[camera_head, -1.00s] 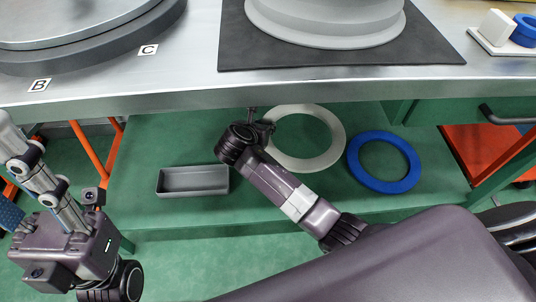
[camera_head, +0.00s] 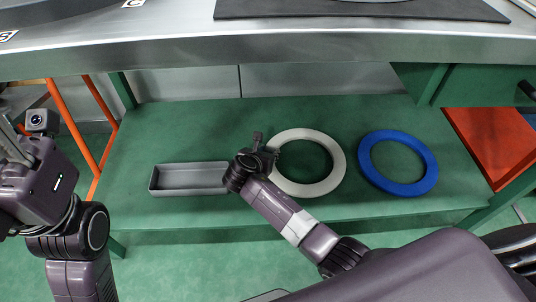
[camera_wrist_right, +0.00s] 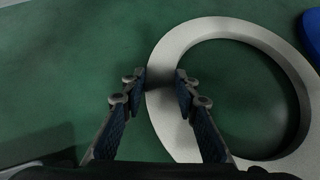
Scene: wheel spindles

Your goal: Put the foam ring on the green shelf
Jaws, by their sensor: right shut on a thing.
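The foam ring, a flat off-white ring (camera_head: 310,190), lies flat at the green shelf (camera_head: 230,130) under the bench. Whether it rests fully on the shelf I cannot tell. My right gripper (camera_head: 265,152) is at the ring's left rim. In the right wrist view, the fingers (camera_wrist_right: 160,84) stand either side of the band of the ring (camera_wrist_right: 165,120), shut on it. My left gripper (camera_head: 10,148) is at the left picture edge, away from the ring and mostly cut off; its jaws are not clear.
A blue ring (camera_head: 431,175) lies right of the off-white ring, with a small gap. A grey tray (camera_head: 190,192) stands left of my right gripper. The metal bench edge (camera_head: 300,50) overhangs the shelf. Orange bars (camera_head: 72,125) stand at the left. The shelf's back is clear.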

